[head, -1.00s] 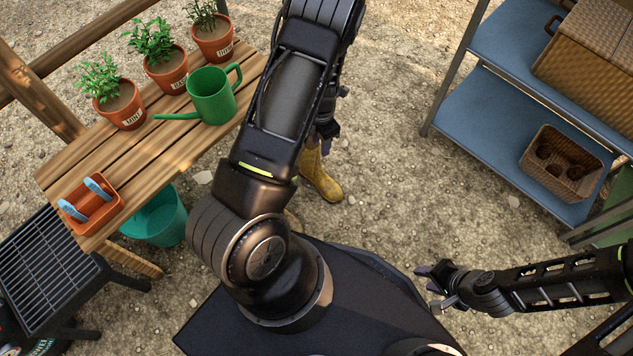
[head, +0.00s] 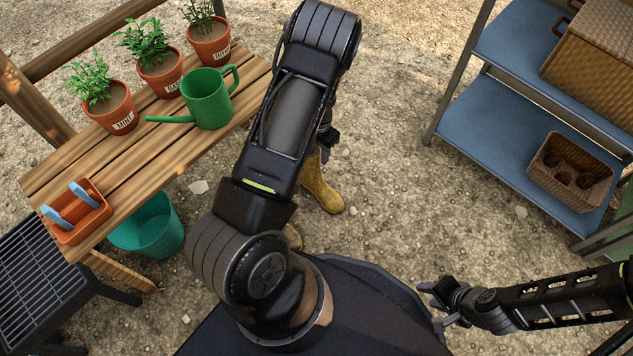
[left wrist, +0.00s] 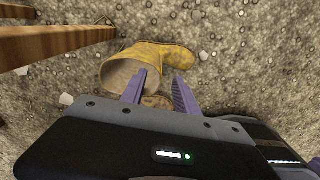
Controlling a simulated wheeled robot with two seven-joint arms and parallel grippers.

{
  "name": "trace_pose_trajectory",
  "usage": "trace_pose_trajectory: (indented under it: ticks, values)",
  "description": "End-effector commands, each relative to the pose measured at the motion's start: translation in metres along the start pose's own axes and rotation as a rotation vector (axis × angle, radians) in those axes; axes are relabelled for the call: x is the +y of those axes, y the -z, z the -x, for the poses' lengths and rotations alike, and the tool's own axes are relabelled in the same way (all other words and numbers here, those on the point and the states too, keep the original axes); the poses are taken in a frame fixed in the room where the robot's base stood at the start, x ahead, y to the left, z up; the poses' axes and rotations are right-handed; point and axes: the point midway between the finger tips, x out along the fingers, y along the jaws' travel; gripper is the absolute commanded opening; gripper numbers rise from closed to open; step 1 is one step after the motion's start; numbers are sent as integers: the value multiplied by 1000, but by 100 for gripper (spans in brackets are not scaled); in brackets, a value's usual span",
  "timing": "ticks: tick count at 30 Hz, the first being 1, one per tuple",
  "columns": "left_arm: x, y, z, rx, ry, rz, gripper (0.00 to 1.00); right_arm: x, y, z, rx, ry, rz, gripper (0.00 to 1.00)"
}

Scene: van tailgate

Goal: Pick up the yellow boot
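The yellow boot (head: 323,188) is on the gravel ground beside my left arm, seemingly upright; my arm hides part of its shaft. In the left wrist view the boot (left wrist: 165,54) shows its open top at the left and its toe to the right. My left gripper (left wrist: 160,82) is open and empty. Its left finger overlaps the boot's opening in the picture and its right finger is near the foot; I cannot tell whether they touch. In the head view my arm mostly hides this gripper. My right gripper (head: 436,302) is open and empty, low at the right.
A wooden table (head: 150,150) at left carries potted herbs, a green watering can (head: 207,98) and an orange caddy (head: 76,211). A teal bucket (head: 150,228) and a grill (head: 35,270) stand nearby. Blue shelving (head: 500,125) stands right.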

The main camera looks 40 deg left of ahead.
Motion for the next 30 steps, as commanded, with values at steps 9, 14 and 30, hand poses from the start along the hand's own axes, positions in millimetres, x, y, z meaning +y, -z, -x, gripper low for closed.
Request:
trace_pose_trajectory:
  ticks: [9,14,30]
  values:
    - [0,0,-12,0,1,-1,37,1,1,-6,3,0,0,36]
    - [0,0,-14,0,1,-1,37,2,1,-7,3,0,0,36]
    - [0,2,-64,0,0,-1,37,11,4,-37,19,0,-1,36]
